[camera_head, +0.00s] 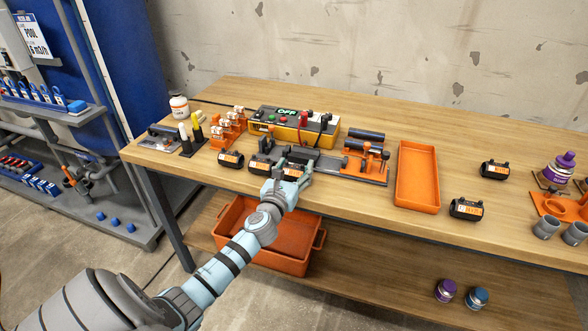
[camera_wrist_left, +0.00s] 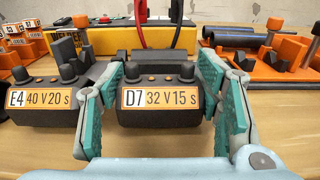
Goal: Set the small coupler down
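A small black coupler (camera_wrist_left: 160,98) with an orange label reading D7 32 V 15 s sits between the teal finger pads of my left gripper (camera_wrist_left: 162,85) in the left wrist view. The pads are against its two sides, and it is upright. In the head view my left gripper (camera_head: 287,176) is at the table's front edge and mostly covers this coupler. Its base is level with the neighbouring coupler; I cannot tell whether it touches the wood. My right gripper is not in view.
A black coupler (camera_wrist_left: 47,100) labelled E4 40 V 20 s stands close on the left. The welder box (camera_head: 293,124) is behind. A clamp rig (camera_head: 366,164) stands to the right, then an orange tray (camera_head: 417,206). An orange crate (camera_head: 270,250) is below the table edge.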

